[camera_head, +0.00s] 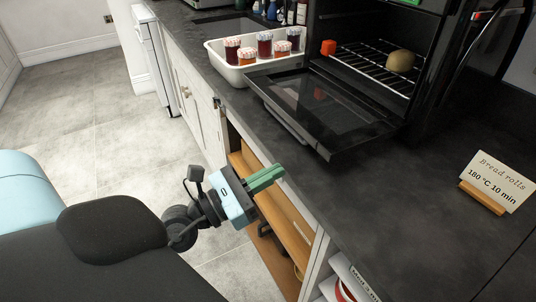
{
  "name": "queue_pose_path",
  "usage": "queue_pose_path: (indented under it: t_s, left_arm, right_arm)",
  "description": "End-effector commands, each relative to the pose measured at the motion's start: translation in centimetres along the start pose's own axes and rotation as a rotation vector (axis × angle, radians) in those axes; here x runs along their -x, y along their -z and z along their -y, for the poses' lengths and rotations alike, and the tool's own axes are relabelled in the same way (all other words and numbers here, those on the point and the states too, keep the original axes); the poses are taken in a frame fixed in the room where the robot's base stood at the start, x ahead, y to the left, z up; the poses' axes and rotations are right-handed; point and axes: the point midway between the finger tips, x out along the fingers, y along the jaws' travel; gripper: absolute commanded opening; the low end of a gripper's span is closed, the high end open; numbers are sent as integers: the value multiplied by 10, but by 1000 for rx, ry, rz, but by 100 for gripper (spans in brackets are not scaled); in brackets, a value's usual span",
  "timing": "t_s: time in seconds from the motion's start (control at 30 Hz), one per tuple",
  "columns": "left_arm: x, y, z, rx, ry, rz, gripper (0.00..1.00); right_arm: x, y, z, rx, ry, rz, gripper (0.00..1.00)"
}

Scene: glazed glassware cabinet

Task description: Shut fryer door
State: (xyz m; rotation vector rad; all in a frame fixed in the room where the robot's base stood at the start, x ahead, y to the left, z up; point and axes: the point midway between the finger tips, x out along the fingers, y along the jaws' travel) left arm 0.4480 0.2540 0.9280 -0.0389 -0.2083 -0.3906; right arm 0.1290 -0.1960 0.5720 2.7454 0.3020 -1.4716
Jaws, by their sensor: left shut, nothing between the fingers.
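The fryer (440,75) is a black oven-like appliance on the dark counter at the upper right. Its glass door (325,104) hangs open, folded down toward the counter's front edge. Inside, a wire rack (362,62) holds a tan bread roll (401,60) and a small orange-red block (328,47). My left gripper (279,172) shows light blue with green fingers, shut and empty. It is in front of the counter edge, nearer to me than the door and apart from it in the picture. My right gripper is not in view.
A white tray (223,66) of several jars stands left of the door. A card on a wooden stand (482,198) reads "Bread rolls 180 °C 10 min". Below the counter is an open wooden shelf (290,228). The counter between fryer and card is clear.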

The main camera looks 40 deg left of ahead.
Motion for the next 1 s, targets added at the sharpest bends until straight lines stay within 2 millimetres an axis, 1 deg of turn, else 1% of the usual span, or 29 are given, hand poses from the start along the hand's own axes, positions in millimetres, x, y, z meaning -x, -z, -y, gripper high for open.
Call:
queue_pose_path:
  t_s: [0.03,0.2,0.3,0.43,0.63,1.0]
  left_arm:
    - [-10,-5,-1,1,-1,8,0]
    - [-38,-4,-1,1,-1,7,0]
    - [-52,-4,0,2,0,5,0]
    - [-66,-2,0,2,0,3,0]
    - [-75,-1,0,2,0,1,0]
    - [-75,0,0,2,0,0,0]
  right_arm:
    - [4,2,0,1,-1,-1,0]
    - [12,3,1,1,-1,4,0]
    - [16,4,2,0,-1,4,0]
    - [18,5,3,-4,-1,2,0]
    - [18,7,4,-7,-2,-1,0]
    - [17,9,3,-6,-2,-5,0]
